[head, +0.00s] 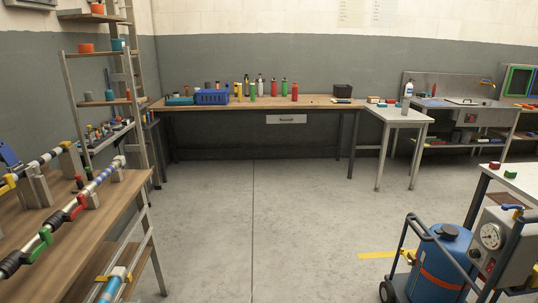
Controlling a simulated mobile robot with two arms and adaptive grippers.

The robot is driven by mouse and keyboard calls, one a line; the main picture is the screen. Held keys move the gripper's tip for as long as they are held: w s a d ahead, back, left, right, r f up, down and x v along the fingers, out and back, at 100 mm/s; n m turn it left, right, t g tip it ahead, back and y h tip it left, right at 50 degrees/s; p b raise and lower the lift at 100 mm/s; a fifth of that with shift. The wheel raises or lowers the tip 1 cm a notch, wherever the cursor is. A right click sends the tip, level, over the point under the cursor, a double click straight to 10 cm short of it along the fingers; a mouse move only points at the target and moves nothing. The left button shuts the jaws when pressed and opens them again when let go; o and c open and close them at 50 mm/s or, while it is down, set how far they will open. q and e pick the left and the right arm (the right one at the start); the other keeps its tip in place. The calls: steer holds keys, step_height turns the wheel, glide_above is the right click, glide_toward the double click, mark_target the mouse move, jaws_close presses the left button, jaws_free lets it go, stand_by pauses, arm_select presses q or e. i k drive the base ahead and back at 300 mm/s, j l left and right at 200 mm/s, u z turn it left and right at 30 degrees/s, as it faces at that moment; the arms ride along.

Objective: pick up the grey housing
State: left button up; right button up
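I cannot pick out the grey housing for certain. A light grey box with a round dial (492,236) sits on a wheeled cart at the lower right, and I cannot tell if it is the housing. Small items on the far wooden workbench (215,104) and on the left shelves are too small to tell apart. Neither of my grippers shows in the head view.
A wooden bench (75,227) with pipes on grey supports stands at the left, beside a shelf rack (97,53). A blue tank (439,262) stands at the lower right. A white table (398,115) and a sink counter (470,103) are at the back. The middle floor is clear.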

mark_target(406, 105)
steer(key=i+u, duration=0.35)
steer(key=i, duration=2.8)
steer(key=i+j+z, duration=0.1)
steer(key=i, duration=1.05)
steer(key=i+j, duration=0.1)
steer(key=i, duration=1)
